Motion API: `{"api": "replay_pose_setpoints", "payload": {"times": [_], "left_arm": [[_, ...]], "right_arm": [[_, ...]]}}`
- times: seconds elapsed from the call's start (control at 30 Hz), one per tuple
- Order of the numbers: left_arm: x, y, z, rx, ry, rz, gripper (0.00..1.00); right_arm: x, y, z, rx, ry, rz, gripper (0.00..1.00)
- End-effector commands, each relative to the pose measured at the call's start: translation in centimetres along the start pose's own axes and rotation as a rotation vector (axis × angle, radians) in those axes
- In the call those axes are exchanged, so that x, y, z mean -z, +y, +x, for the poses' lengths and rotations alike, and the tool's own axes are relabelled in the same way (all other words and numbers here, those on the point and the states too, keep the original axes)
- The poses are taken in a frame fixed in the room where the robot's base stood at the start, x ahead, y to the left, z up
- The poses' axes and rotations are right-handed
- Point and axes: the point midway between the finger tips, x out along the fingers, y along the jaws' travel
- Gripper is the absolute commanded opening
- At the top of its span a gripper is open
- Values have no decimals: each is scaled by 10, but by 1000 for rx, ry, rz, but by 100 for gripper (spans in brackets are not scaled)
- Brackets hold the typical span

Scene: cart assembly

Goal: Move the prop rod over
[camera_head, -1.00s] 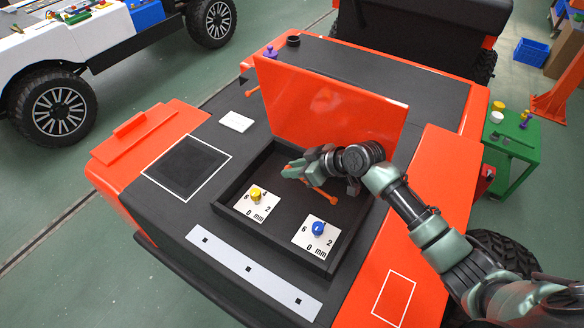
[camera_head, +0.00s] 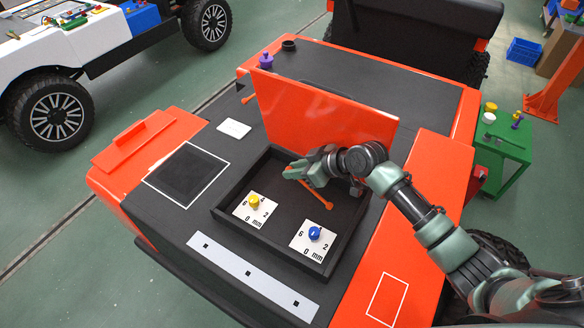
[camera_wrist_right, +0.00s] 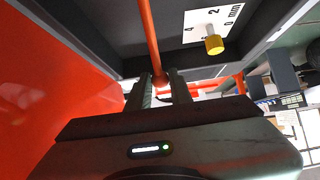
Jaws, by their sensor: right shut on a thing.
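The prop rod (camera_head: 319,197) is a thin orange rod with a rounded end, slanting across the black tray (camera_head: 228,214). In the right wrist view the rod (camera_wrist_right: 148,35) runs from the top edge down to a ball-like end between my fingers. My right gripper (camera_head: 290,171) is shut on the rod's far-left end, over the tray. The gripper also shows in the right wrist view (camera_wrist_right: 161,90). The orange panel (camera_head: 315,110) stands upright just behind the tray. My left gripper is not in view.
The tray holds two white dial plates, with a yellow knob (camera_head: 254,201) and a blue knob (camera_head: 314,233). A white square (camera_head: 234,129) and a dark outlined pad (camera_head: 186,172) lie left of the panel. A green cart (camera_head: 505,150) stands at the right.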

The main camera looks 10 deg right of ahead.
Motion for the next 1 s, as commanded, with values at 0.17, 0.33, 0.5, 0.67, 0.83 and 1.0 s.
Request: {"api": "replay_pose_setpoints", "payload": {"times": [0.17,0.33,0.5,0.67,0.83,1.0], "left_arm": [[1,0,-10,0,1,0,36],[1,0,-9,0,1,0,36],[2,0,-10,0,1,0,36],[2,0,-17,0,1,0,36],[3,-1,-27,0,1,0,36],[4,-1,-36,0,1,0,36]], "right_arm": [[6,1,-11,-2,1,-1,0],[5,1,-10,-2,2,-1,0],[5,1,-11,-2,2,-1,0],[7,1,-18,-3,0,-1,0],[9,1,-31,-3,-1,-2,0],[9,1,-42,-2,-2,-1,0]]}}
